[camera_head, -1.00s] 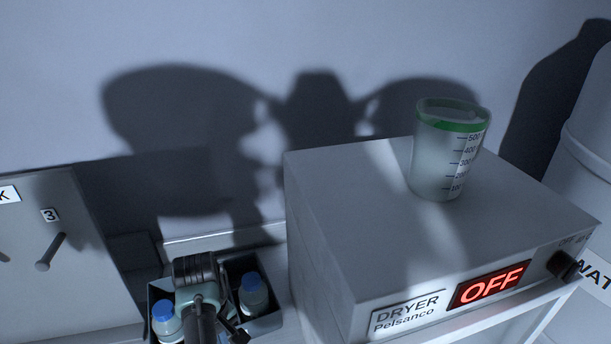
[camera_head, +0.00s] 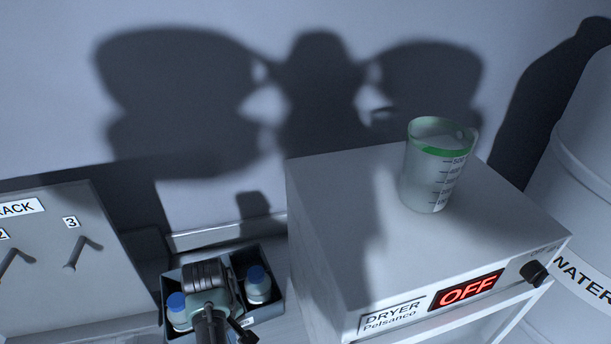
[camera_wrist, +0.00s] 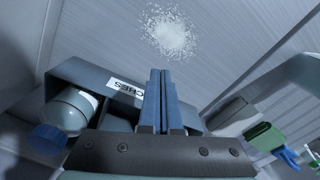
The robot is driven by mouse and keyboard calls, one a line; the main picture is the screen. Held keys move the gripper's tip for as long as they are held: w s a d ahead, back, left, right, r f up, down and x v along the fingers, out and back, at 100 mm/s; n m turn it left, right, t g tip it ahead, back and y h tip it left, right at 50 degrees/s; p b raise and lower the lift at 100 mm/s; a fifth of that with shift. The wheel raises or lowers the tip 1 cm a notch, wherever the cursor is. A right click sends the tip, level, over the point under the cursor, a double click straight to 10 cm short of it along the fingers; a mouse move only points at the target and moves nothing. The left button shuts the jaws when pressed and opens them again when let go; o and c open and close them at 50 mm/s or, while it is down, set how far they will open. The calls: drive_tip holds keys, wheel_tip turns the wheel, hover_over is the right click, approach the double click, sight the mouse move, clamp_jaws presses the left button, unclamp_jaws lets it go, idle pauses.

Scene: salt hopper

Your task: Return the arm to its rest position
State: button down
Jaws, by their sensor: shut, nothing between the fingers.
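My gripper (camera_wrist: 162,75) shows in the wrist view with its two blue-grey fingers together and nothing between them. My arm (camera_head: 208,292) shows low in the head view, in front of a dark open bin. Its fingertips cannot be made out there. The fingers point over the dark bin's labelled edge in the wrist view, toward a pale ribbed surface. I see no contact with anything.
The dark bin (camera_head: 268,311) holds blue-capped bottles (camera_head: 258,286). The dryer (camera_head: 330,240) stands to its right, reading OFF, with a green-rimmed beaker (camera_head: 425,182) on top. A rack panel (camera_head: 50,270) is left, a water barrel (camera_head: 585,180) right. White grains (camera_wrist: 170,35) lie scattered.

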idle(0.3)
drive_tip(key=w+d+r+m+t+y, duration=0.25)
drive_tip(key=w+r+t, duration=0.45)
drive_tip(key=w+r, duration=0.7)
drive_tip(key=d+r+m+t+b, duration=0.15)
drive_tip(key=r+t, duration=0.25)
drive_tip(key=r, duration=0.6)
drive_tip(key=d+r+m+t, duration=0.1)
drive_tip(key=d+r+t, duration=0.2)
drive_tip(key=r, duration=0.7)
drive_tip(key=s+d+r+m+t+h, duration=0.1)
drive_tip(key=s+d+r+t, duration=0.15)
drive_tip(key=r, duration=0.65)
drive_tip(key=s+d+r+m+t, duration=0.1)
drive_tip(key=s+d+r+t, duration=0.2)
drive_tip(key=r, duration=0.5)
drive_tip(key=s+d+r+m+t+h, duration=0.1)
drive_tip(key=s+d+r+m+t, duration=0.1)
drive_tip(key=s+r+t, duration=0.6)
drive_tip(key=s+r, duration=0.6)
drive_tip(key=s, duration=0.2)
drive_tip(key=shift+s+d+r, duration=0.2)
drive_tip(key=shift+d+r, duration=0.1)
drive_tip(key=shift+d, duration=0.1)
drive_tip(key=shift+f+h, duration=0.1)
drive_tip(key=shift+h, duration=0.15)
